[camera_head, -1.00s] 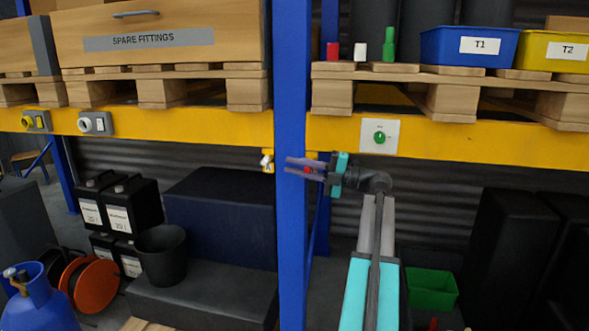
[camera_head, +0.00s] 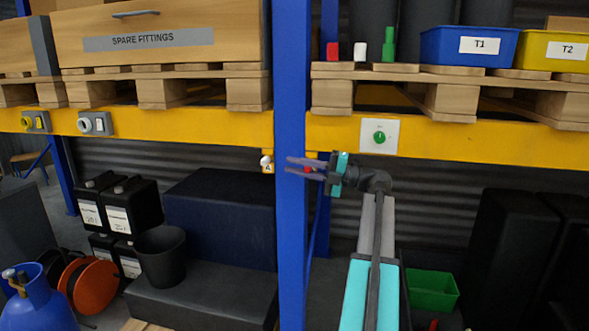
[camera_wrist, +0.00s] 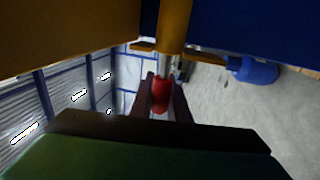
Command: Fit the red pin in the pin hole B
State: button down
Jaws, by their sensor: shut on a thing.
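The red pin is held between the fingers of my gripper (camera_head: 290,166). Its red part (camera_head: 308,169) shows between the fingers in the head view. In the wrist view the red grip (camera_wrist: 161,96) sits between the two dark fingers (camera_wrist: 161,88). A silver shaft (camera_wrist: 166,65) runs from it toward a yellow part (camera_wrist: 175,28); I cannot tell whether the shaft is inside a hole. A tag marked A (camera_head: 267,169) hangs left of the blue post, with a white knob above it. I cannot make out pin hole B or its mark.
The blue post (camera_head: 292,260) stands close by my fingers. The yellow beam (camera_head: 230,125) runs just above them, with a green-knobbed switch plate (camera_head: 379,136) to the right. Bins and small coloured parts stand on the pallet shelf above. A black bucket (camera_head: 161,256) stands lower left.

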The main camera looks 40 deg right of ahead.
jog(key=shift+w+d+b, duration=0.7)
jog(key=shift+d+b, duration=0.35)
jog(key=shift+b, duration=0.55)
dwell(1.6)
jog(key=c, duration=1.6)
grip_release()
jog(key=shift+s+d, duration=0.1)
jog(key=shift+s, duration=0.05)
jog(key=b+v, duration=0.7)
jog(key=v, duration=0.1)
jog(key=shift+s+d, duration=0.15)
jog(key=shift+s, duration=0.25)
dwell(0.7)
